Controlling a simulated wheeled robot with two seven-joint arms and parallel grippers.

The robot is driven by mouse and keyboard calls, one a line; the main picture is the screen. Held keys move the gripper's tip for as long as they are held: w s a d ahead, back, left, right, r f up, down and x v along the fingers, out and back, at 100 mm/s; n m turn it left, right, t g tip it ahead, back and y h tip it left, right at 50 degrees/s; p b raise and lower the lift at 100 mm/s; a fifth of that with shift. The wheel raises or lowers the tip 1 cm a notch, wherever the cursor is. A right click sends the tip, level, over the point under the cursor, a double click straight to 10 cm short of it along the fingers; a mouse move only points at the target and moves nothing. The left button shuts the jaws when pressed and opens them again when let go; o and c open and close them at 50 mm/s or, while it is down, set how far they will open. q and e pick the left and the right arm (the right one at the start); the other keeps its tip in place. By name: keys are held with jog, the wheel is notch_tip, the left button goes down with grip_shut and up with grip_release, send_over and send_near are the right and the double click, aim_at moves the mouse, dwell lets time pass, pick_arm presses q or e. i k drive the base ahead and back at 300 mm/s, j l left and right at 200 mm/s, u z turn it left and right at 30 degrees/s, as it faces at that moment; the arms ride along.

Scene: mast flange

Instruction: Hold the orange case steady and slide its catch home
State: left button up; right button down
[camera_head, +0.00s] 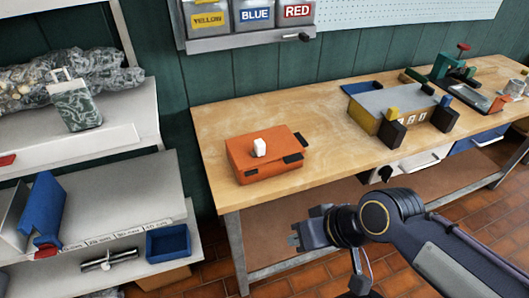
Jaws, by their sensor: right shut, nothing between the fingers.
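The orange case (272,165) lies closed on the left part of the wooden workbench. My left gripper is not in view.
The workbench (225,115) has bare wood around the case. A grey-topped box (385,100) with coloured blocks stands to the right, with a green tool (450,68) beyond it. Shelves (100,190) with a blue bin (168,241) stand at left. Labelled bins (255,15) hang above.

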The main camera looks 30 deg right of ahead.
aim_at(260, 147)
jog(key=l, duration=0.45)
jog(key=k+l+u, duration=0.15)
jog(key=l, duration=0.8)
jog(key=k+l+u, duration=0.15)
jog(key=l, duration=0.3)
